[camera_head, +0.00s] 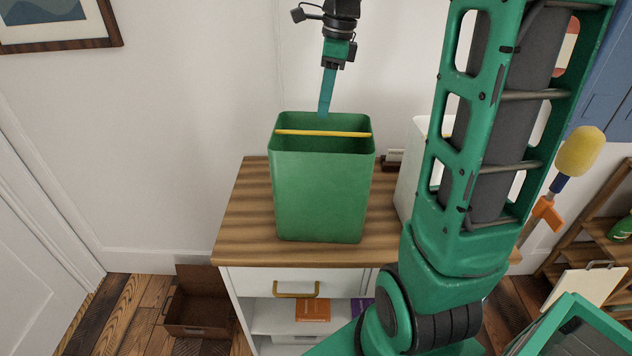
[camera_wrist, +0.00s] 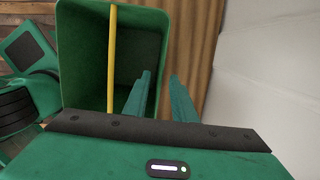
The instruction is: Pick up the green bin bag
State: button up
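The green bin bag (camera_head: 320,195) looks like a tall, open-topped green box with a yellow bar across its mouth. It stands upright on a wooden-topped cabinet (camera_head: 245,225). In the wrist view the bag (camera_wrist: 85,60) shows from above and its inside looks empty. My gripper (camera_head: 325,112) points down at the bag's far rim. In the wrist view my gripper (camera_wrist: 161,76) is open, one finger over the bag's mouth and the other over the wood outside it. Nothing is between the fingers. I cannot tell whether the tips reach below the rim.
A white container (camera_head: 409,170) stands right of the bag, partly hidden by my arm. A small dark item (camera_head: 393,158) lies behind. The white wall is close behind the cabinet. A brown open box (camera_head: 197,312) is on the floor at left. A wooden shelf (camera_head: 590,240) stands at right.

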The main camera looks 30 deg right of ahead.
notch_tip(320, 180, down, 8)
jog(key=shift+w, duration=0.3)
jog(key=shift+a, duration=0.1)
grip_shut()
dwell(1.5)
